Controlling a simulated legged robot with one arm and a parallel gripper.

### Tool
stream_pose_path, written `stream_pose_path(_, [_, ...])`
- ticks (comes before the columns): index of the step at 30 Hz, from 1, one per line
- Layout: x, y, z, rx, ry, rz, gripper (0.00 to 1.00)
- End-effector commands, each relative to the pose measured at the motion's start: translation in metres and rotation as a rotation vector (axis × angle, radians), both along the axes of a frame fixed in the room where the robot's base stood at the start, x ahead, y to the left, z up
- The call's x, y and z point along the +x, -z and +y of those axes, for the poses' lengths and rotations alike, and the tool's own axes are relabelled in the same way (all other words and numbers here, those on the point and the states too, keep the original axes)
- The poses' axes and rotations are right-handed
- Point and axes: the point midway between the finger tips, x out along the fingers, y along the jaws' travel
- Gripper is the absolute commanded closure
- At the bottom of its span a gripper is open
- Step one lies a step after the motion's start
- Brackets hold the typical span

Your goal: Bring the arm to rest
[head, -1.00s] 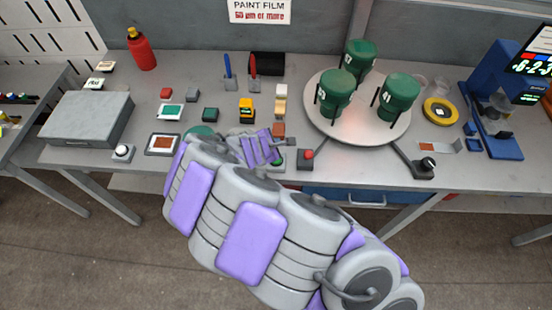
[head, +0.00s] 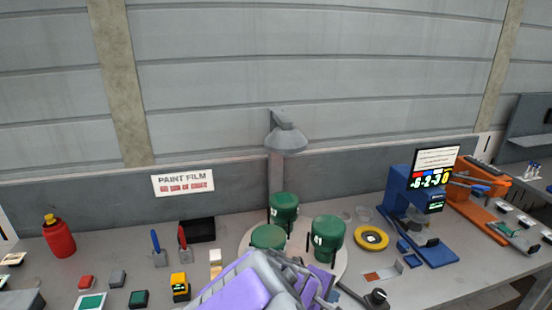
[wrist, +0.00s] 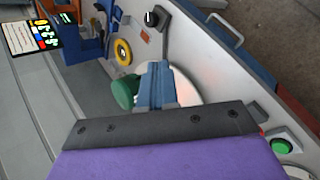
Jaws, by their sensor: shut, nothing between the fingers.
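My arm, grey with purple pads, shows at the bottom centre of the head view, in front of the bench. My gripper (wrist: 155,86) shows in the wrist view as blue-grey fingers that are shut and empty. Behind them are a green canister (wrist: 124,92) and the pale round turntable (wrist: 186,88). In the head view, green canisters (head: 327,238) stand on the turntable (head: 252,243), partly hidden by my arm. My fingertips cannot be made out clearly in the head view.
A red bottle (head: 59,238) stands at the left, near small coloured blocks and a yellow device (head: 180,286). A yellow ring (head: 371,237), a blue stand (head: 430,245) with a display and an orange device (head: 480,210) are at the right. A lamp (head: 286,138) hangs above the turntable.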

Motion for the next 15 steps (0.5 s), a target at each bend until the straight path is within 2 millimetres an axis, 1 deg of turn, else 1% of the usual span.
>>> stream_pose_path(1, [-0.017, -0.006, -0.018, 0.042, 0.088, -0.004, 1.00])
stream_pose_path(2, [-0.028, -0.009, -0.026, 0.068, 0.140, -0.004, 1.00])
stream_pose_path(3, [-0.043, -0.011, -0.036, 0.100, 0.208, 0.002, 1.00])
stream_pose_path(5, [-0.066, -0.015, -0.048, 0.155, 0.303, 0.006, 1.00])
stream_pose_path(7, [-0.095, -0.017, -0.059, 0.216, 0.410, 0.023, 1.00])
stream_pose_path(8, [-0.107, -0.018, -0.062, 0.245, 0.451, 0.029, 1.00])
stream_pose_path(9, [-0.124, -0.018, -0.064, 0.283, 0.506, 0.040, 1.00])
stream_pose_path(11, [-0.149, -0.018, -0.066, 0.341, 0.585, 0.062, 1.00])
stream_pose_path(12, [-0.165, -0.018, -0.065, 0.381, 0.633, 0.074, 1.00])
stream_pose_path(15, [-0.203, -0.019, -0.056, 0.481, 0.739, 0.113, 1.00])
